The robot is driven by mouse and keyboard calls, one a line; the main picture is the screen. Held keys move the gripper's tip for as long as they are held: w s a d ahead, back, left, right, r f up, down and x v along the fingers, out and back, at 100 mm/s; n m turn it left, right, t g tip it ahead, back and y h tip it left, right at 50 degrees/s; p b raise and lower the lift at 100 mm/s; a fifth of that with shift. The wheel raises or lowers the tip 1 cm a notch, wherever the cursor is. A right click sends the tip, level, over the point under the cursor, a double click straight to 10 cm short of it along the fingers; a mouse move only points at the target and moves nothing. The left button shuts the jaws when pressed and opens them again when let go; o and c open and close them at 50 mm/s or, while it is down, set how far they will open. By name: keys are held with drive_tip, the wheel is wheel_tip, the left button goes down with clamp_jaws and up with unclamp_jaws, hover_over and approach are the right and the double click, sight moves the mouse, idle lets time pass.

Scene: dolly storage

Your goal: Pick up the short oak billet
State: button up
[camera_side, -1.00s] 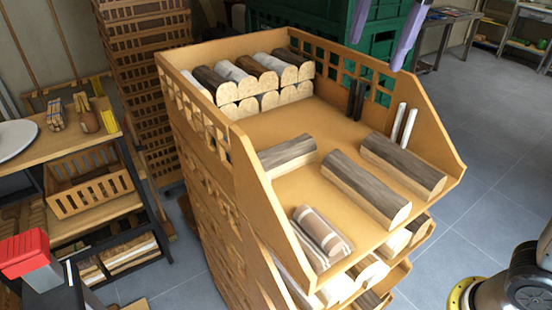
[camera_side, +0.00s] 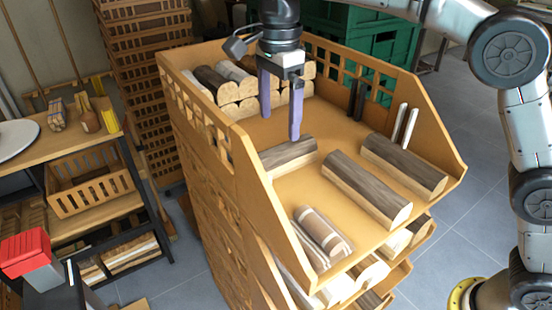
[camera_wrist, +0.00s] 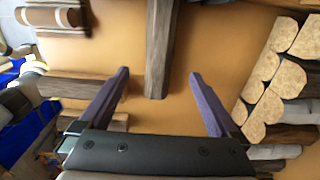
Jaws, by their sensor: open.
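The short oak billet (camera_side: 288,156) has grey-brown bark and a pale cut underside. It lies on the tray floor near the left wall, which may hide its far left end in the side view. In the wrist view the billet (camera_wrist: 161,45) reaches down from the top edge, its near end just beyond and between my fingertips. My gripper (camera_side: 280,126) is open and empty, pointing down above the tray between the billet and the log stack. Its two purple fingers (camera_wrist: 160,73) are spread wide in the wrist view.
Two longer billets (camera_side: 368,188) (camera_side: 405,163) lie to the right. Stacked short logs (camera_side: 240,105) fill the back. Upright sticks (camera_side: 405,122) stand by the right wall. The tray walls (camera_side: 440,135) are raised.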

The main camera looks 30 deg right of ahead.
sight(276, 149)
wheel_tip(276, 149, down, 3)
drive_tip(key=shift+r, duration=0.1)
drive_tip(key=shift+a+f, duration=0.2)
drive_tip(key=shift+f, duration=1.15)
drive_tip(key=shift+a+f, duration=0.15)
drive_tip(key=shift+f, duration=1.2)
clamp_jaws()
